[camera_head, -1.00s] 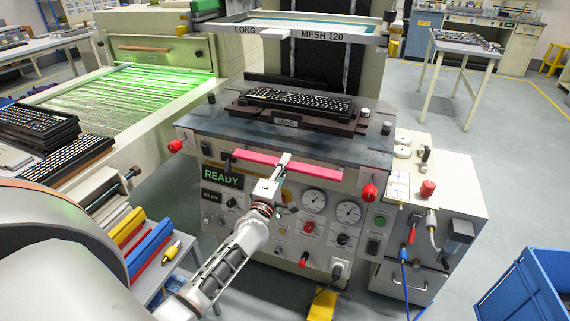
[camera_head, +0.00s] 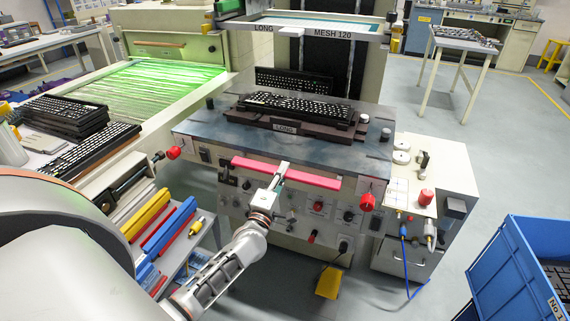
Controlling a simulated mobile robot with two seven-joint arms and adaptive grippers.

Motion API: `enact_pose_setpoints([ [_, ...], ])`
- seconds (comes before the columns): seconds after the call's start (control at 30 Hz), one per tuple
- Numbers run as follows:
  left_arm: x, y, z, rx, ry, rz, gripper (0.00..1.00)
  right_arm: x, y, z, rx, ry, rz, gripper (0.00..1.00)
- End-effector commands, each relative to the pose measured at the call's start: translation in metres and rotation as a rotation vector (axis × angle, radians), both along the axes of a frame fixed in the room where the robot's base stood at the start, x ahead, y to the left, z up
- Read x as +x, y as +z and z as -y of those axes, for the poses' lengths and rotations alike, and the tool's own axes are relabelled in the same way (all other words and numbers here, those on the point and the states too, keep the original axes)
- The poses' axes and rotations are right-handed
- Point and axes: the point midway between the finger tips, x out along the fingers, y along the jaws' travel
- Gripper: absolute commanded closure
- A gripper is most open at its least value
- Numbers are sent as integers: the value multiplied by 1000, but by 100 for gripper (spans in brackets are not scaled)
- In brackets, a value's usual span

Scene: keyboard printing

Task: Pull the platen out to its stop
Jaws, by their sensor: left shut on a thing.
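The platen (camera_head: 205,128) is the dark grey plate on the front of the printing machine. It carries a black keyboard (camera_head: 300,106) on a dark fixture with a LONG label (camera_head: 285,127). A pinkish-red handle bar (camera_head: 315,180) runs along the platen's front edge. My left gripper (camera_head: 281,175) is shut on the middle of this bar, with its arm coming from the lower left. The platen overhangs the machine's front panel (camera_head: 318,208), hiding its upper part and the READY display. My right gripper is not in view.
A screen frame marked LONG, MESH 120 (camera_head: 310,27) is above and behind the platen. Red knobs (camera_head: 367,201) flank the front. A yellow pedal (camera_head: 328,284) is on the floor. A blue crate (camera_head: 510,270) stands at lower right. Several keyboards (camera_head: 65,115) lie at left.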

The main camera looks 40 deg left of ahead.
Motion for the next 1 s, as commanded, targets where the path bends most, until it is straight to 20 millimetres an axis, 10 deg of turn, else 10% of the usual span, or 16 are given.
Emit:
enact_pose_setpoints([
  [0.6,-153,0,38,0,-4,-7,100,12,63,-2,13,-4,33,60],
  [1.0,-199,-1,50,0,-3,-4,100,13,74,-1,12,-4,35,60],
])
